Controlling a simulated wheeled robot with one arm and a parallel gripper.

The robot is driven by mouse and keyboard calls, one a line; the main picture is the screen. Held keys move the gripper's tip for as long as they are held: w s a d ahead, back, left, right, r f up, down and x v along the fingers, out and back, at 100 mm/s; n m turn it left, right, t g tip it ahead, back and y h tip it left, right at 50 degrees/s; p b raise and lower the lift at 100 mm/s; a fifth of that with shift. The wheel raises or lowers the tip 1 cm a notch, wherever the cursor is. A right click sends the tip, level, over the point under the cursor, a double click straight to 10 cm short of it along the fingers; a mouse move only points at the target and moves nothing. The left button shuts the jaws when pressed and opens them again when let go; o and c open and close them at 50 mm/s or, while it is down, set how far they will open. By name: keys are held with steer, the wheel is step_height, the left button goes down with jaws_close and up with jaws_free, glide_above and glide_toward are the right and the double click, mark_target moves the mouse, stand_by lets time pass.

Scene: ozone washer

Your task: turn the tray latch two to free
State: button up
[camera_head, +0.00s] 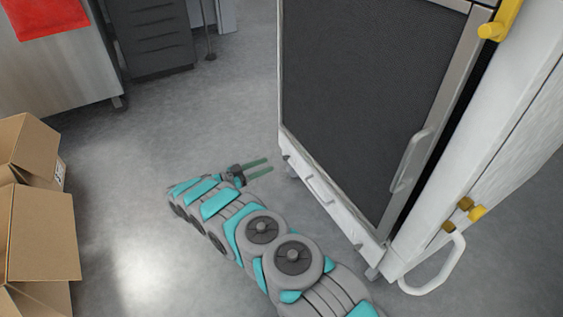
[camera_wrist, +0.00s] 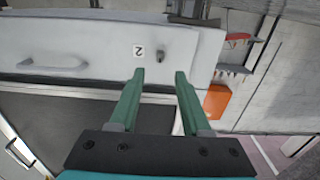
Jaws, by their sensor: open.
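My gripper (camera_head: 268,166) is open and empty, low beside the left side of the washer's base in the head view. In the wrist view, its two green fingers (camera_wrist: 160,74) point at a white tray front (camera_wrist: 100,40). Tray latch two (camera_wrist: 160,56) is a small dark knob on this front, beside a label marked 2 (camera_wrist: 139,50). The latch lies just beyond the fingertips, roughly between them, and appears apart from them. A tray handle (camera_wrist: 52,66) is farther left on the same front. The latch cannot be made out in the head view.
The washer's dark door (camera_head: 375,90) is above the low white tray front (camera_head: 320,190) and has a vertical handle (camera_head: 410,160). Cardboard boxes (camera_head: 40,230) stand at the left. An orange box (camera_wrist: 217,101) shows right of the fingers.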

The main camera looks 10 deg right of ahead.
mark_target(284, 158)
steer(key=b+x, duration=0.1)
steer(key=x, duration=0.6)
steer(key=shift+w+d+f, duration=0.1)
steer(key=shift+d, duration=0.25)
jaws_close()
stand_by(0.3)
